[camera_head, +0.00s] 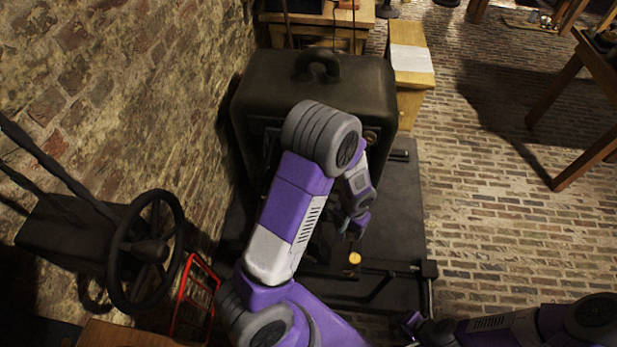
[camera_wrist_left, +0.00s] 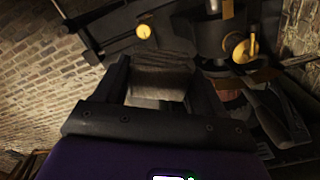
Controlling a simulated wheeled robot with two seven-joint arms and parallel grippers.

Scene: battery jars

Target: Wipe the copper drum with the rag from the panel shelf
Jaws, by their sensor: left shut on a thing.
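My left gripper (camera_head: 354,228) is in front of the big dark cabinet, low over the dark base. In the left wrist view its two fingers (camera_wrist_left: 160,92) are shut on a folded grey-brown cloth, the rag (camera_wrist_left: 160,80). The rag cannot be made out in the head view. A reddish-brown rounded part (camera_wrist_left: 232,92) lies to the right of the fingers in the wrist view, partly hidden; I cannot tell whether it is the copper drum. My right gripper (camera_head: 412,325) is at the bottom edge, apart from the machine; its jaw opening is unclear.
The dark cabinet (camera_head: 312,85) with a top handle stands behind my left arm. Brass knobs (camera_head: 354,258) and dark bars sit at the front of the base (camera_head: 400,205). A black handwheel (camera_head: 145,252) and red rack (camera_head: 195,300) are at left.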

